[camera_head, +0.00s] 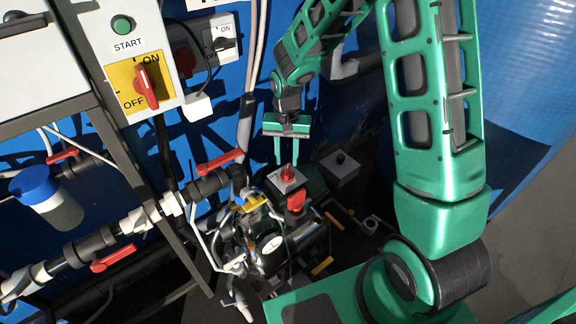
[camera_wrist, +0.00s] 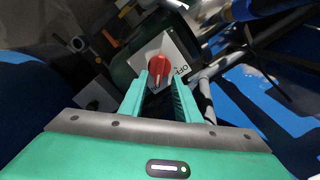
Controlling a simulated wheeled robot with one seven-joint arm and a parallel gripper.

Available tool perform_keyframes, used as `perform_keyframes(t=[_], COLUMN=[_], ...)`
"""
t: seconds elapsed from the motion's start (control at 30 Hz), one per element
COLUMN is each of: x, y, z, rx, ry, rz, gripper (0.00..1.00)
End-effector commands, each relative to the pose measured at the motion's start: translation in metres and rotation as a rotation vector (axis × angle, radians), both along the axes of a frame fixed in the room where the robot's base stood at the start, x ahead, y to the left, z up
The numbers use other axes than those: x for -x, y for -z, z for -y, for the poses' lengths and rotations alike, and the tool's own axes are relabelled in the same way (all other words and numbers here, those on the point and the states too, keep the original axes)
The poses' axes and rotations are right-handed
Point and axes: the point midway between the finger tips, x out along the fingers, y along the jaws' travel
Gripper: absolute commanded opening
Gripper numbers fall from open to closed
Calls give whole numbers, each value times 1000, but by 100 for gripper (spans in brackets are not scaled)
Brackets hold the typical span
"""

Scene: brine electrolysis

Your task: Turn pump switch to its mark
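A red knob (camera_head: 287,172) sits on a light switch plate on the pump unit, directly below my gripper. It also shows in the wrist view (camera_wrist: 158,70), on a white plate (camera_wrist: 176,52) with the word OFF printed beside it. The rest of the plate's marking is hidden or too small to read. My gripper (camera_head: 293,160) points down with its two green fingers apart and nothing held. In the wrist view the fingertips (camera_wrist: 159,84) frame the knob on both sides. I cannot tell whether they touch it.
A yellow panel with a red ON/OFF rotary switch (camera_head: 148,83) and a green START button (camera_head: 121,25) is at the upper left. Pipes with red valve handles (camera_head: 220,161) run along the left. A grey box (camera_head: 341,168) stands right of the knob. Another red handle (camera_head: 297,201) lies just below it.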

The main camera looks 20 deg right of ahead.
Motion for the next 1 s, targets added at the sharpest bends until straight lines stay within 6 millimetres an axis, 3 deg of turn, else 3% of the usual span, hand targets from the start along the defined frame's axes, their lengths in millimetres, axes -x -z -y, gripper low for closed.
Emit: perform_keyframes(t=[0.1,0.3,0.67,0.8,0.9,0.93,1.0], x=[1,0,0,0,0,0,-1], y=[20,38,43,43,43,43,43], z=[0,0,1,1,0,12,6], rx=[1,1,1,0,0,1,0], ry=[0,0,0,0,0,3,0], rz=[-3,0,2,1,1,2,2], gripper=[30,30,30,1,0,0,0])
